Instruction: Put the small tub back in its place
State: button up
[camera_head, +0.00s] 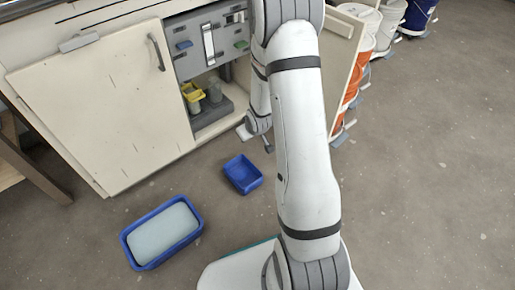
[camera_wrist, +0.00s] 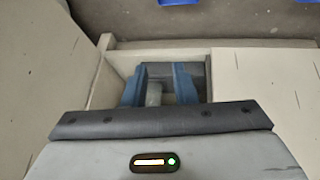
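The small blue tub (camera_head: 243,174) stands on the floor in front of the open cabinet bay and looks empty. A larger blue tub (camera_head: 162,233) with a pale filling stands to its left, nearer me. My gripper (camera_wrist: 158,70) is at the cabinet opening, with its two blue fingers apart. A pale grey piece (camera_wrist: 154,93) shows between or beyond the fingers; I cannot tell whether they touch it. In the head view my arm hides most of the gripper. Blue edges at the top of the wrist view seem to be the small tub (camera_wrist: 180,2) and larger tub (camera_wrist: 308,1).
The cabinet has a closed left door (camera_head: 105,105), grey drawers (camera_head: 210,40) and an open bay with yellow and grey containers (camera_head: 195,97). An open door (camera_head: 348,75) stands to the right. White and orange buckets (camera_head: 385,25) line the back. Floor at right is clear.

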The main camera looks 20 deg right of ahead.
jog(key=s+a+r+m+g, duration=0.1)
jog(key=s+r, duration=0.3)
jog(key=r, duration=0.3)
jog(key=s+a+r+g, duration=0.1)
jog(key=s+r, duration=0.3)
jog(key=r, duration=0.2)
jog(key=s+a+r+m+g, duration=0.1)
jog(key=s+a+r, duration=0.1)
jog(key=s+r, duration=0.3)
jog(key=s+a+r+m+g, duration=0.1)
jog(key=s+r, duration=0.4)
jog(key=s, duration=0.7)
jog(key=shift+s+a+r+g, duration=0.2)
jog(key=shift+a+g, duration=0.3)
jog(key=shift+a, duration=0.5)
jog(key=shift+w, duration=0.1)
notch_tip(320, 180, up, 37)
jog(key=t+p, duration=0.1)
jog(key=p, duration=3.3)
jog(key=shift+o, duration=0.4)
jog(key=shift+r+p, duration=0.4)
jog(key=shift+p, duration=0.05)
jog(key=shift+f, duration=0.1)
jog(key=shift+s, duration=0.3)
